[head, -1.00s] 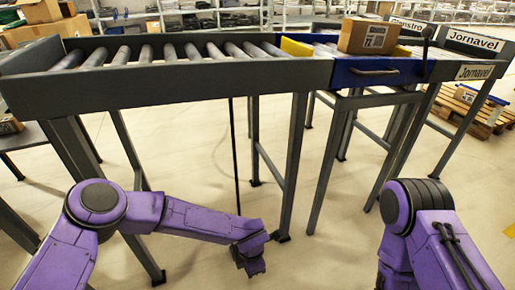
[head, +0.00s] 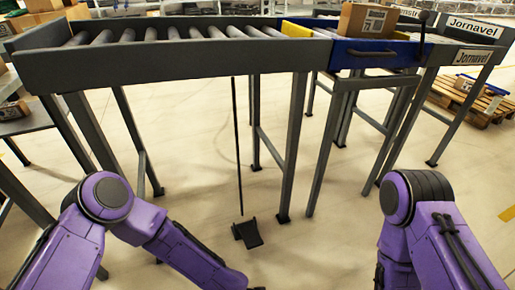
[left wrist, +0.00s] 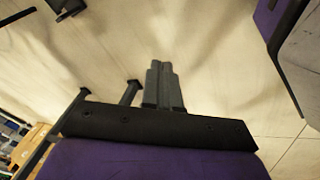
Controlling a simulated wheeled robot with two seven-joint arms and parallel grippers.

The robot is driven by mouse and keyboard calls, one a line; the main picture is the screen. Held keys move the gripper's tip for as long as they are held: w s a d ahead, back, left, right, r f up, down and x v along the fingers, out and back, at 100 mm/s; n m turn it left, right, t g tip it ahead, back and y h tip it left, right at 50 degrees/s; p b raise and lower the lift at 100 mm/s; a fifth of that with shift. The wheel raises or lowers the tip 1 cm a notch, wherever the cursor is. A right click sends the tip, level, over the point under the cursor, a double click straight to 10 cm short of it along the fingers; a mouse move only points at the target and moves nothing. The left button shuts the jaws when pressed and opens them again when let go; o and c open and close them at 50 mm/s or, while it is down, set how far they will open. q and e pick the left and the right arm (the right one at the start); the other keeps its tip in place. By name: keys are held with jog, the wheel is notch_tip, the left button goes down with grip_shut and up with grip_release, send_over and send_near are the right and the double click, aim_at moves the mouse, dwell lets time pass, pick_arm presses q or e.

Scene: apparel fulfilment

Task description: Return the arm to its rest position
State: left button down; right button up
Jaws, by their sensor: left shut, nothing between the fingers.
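My left arm (head: 185,245) comes in at the lower left of the head view and slopes down to the bottom edge. Its gripper is cut off there. In the left wrist view, my left gripper (left wrist: 159,66) shows two grey fingers pressed together, empty, above pale floor. My right arm (head: 425,225) is bent at the lower right of the head view. Its gripper is out of frame.
A roller conveyor (head: 170,68) on dark legs crosses ahead. A cardboard box (head: 368,20) sits above its blue section (head: 375,54). A black pedal-like thing (head: 247,234) stands on the floor below. A wooden pallet (head: 470,103) lies at right.

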pick_arm(q)
jog(key=s+a+f+m+y+b, duration=0.1)
jog(key=s+a+f+m+b, duration=0.3)
jog(key=s+a, duration=0.55)
jog(key=s+a+f+m+b, duration=0.45)
jog(key=s+a, duration=0.35)
jog(key=a, duration=0.3)
notch_tip(320, 180, up, 38)
jog(key=w+p, duration=0.1)
jog(key=p, duration=3.7)
jog(key=shift+w+r, duration=0.15)
jog(key=shift+w, duration=0.2)
